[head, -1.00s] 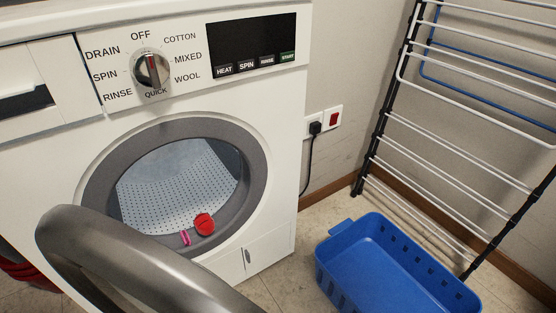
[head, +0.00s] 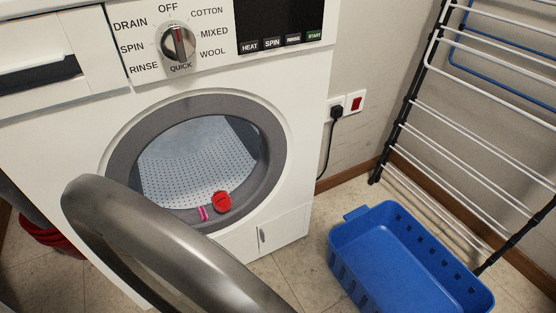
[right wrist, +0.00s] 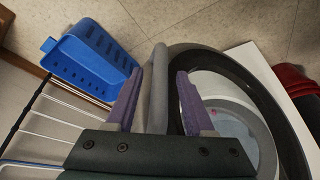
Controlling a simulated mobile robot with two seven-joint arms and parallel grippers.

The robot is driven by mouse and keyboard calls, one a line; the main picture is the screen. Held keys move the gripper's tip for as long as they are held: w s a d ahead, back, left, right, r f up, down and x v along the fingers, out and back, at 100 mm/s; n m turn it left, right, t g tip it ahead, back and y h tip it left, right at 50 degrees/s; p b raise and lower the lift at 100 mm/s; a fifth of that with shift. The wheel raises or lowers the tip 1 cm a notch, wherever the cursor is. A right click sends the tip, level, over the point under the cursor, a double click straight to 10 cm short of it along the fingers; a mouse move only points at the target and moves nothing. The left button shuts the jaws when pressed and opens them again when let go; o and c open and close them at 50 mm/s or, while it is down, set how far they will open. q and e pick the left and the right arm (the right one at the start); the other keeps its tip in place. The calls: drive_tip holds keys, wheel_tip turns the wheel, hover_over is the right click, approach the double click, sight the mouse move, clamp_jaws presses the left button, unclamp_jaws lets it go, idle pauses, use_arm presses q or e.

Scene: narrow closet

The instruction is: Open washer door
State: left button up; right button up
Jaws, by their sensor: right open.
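The white washer (head: 75,135) fills the left and middle of the head view. Its round door (head: 150,235) stands open, swung out toward me and cut off by the bottom edge. Through the opening a perforated drum (head: 190,165) shows, with a red item (head: 222,201) and a pink item (head: 203,213) at its lower rim. In the right wrist view my right gripper (right wrist: 167,62) is open, its purple fingers on either side of a grey rounded part (right wrist: 157,95) that looks like the door's edge. Contact is unclear. My left gripper is not in view.
A blue basket (head: 395,255) sits on the floor to the right of the washer. A drying rack (head: 455,130) leans by the right wall. A plugged-in socket (head: 345,105) is on the wall. A red object (head: 45,232) is at the lower left.

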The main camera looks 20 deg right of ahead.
drive_tip(key=p+v, duration=0.5)
drive_tip(key=v, duration=0.5)
drive_tip(key=shift+p, duration=0.3)
